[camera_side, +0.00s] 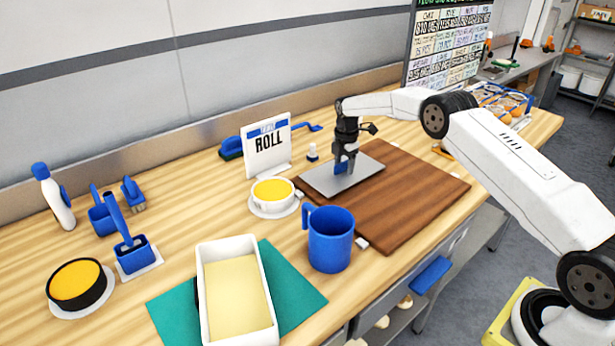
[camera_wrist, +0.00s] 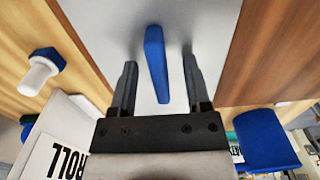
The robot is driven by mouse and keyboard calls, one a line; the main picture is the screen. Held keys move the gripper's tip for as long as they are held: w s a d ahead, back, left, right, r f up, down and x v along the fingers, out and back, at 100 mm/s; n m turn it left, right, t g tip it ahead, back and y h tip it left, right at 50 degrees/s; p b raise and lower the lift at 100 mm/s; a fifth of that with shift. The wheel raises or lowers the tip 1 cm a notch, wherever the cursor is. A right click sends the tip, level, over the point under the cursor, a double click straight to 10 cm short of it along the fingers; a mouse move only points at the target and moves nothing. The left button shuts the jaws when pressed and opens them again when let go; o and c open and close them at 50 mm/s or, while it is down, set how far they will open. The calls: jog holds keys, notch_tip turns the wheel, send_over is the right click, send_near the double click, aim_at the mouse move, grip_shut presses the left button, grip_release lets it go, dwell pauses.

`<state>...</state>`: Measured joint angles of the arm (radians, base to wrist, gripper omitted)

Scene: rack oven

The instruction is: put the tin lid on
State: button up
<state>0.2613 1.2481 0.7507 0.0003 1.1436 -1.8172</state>
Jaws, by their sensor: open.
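The tin lid (camera_side: 318,183) is a flat grey plate lying on the brown board, with an upright blue handle (camera_wrist: 157,65) on top. My gripper (camera_side: 345,165) is above the lid, pointing down at the handle. In the wrist view my gripper (camera_wrist: 160,72) is open, with one finger on each side of the handle and gaps visible on both sides. The white tin (camera_side: 274,334) stands uncovered at the front on a teal mat, with pale yellow dough inside. In the side view my gripper partly hides the handle.
A brown board (camera_side: 405,200) lies under the lid. A blue mug (camera_side: 330,240) stands between board and tin. A white bowl (camera_side: 273,208) with yellow contents and a ROLL sign (camera_side: 267,146) stand left of the board. A teal mat (camera_side: 295,283) lies under the tin.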

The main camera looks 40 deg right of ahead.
aim_at(344, 162)
dwell(0.4)
grip_shut()
jog(key=shift+r, duration=0.25)
jog(key=shift+r, duration=1.45)
jog(key=s+a+r, duration=0.3)
jog(key=s+r, duration=0.6)
jog(key=s, duration=0.4)
jog(key=shift+s+r, duration=0.3)
jog(key=shift+r, duration=0.05)
